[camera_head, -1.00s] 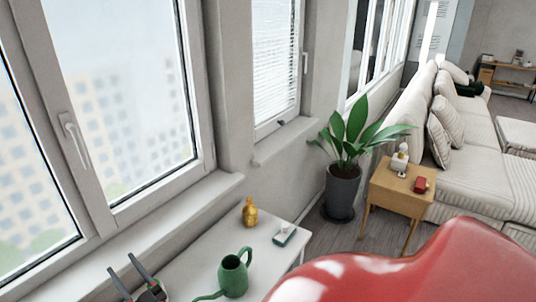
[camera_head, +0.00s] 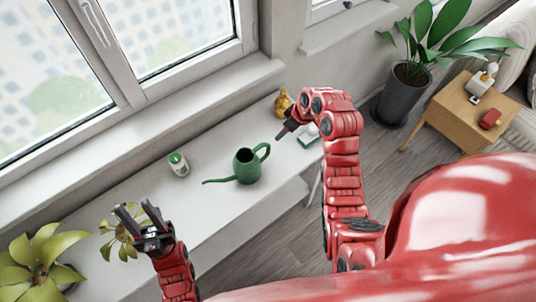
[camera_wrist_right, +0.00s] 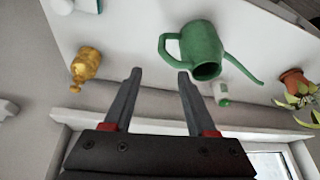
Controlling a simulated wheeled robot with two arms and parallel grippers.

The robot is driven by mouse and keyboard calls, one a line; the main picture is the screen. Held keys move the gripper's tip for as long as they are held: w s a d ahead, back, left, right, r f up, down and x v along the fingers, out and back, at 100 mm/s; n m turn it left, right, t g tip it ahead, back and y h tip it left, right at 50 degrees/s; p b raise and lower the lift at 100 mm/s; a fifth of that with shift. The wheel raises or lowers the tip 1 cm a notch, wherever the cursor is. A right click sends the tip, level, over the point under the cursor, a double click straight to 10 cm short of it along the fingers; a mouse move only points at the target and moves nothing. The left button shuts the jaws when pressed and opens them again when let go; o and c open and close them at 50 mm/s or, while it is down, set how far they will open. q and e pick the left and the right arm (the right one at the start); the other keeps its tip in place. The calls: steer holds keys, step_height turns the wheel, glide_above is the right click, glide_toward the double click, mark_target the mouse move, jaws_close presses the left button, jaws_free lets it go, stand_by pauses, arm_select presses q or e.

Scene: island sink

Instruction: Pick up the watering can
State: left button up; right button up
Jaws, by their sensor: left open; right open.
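A green watering can (camera_head: 247,166) stands upright on the white table below the window. In the head view its handle is on the right and its spout points left. It also shows in the right wrist view (camera_wrist_right: 203,46), ahead of the fingers and a little to the right. My right gripper (camera_head: 283,134) is right of the can, above the table, apart from it. In the right wrist view its jaws (camera_wrist_right: 158,75) are open with nothing between them. My left gripper (camera_head: 138,211) is open and empty, left of the can near the table's front edge.
A green-and-white container (camera_head: 179,164) stands left of the can. A leafy plant (camera_head: 40,262) is at the left end. Bare table (camera_head: 215,205) lies in front of the can.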

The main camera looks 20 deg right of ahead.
steer(key=b, duration=0.9)
glide_above(269, 148)
steer(key=s+d, duration=0.2)
step_height(269, 148, down, 9)
steer(key=p+x, duration=0.4)
steer(key=x, duration=0.2)
steer(key=shift+w+a+f, duration=0.2)
steer(key=shift+w, duration=0.1)
steer(key=shift+w+a+f, duration=0.1)
steer(key=shift+w+f, duration=0.05)
steer(key=shift+f, duration=0.4)
jaws_close()
steer(key=shift+r, duration=0.1)
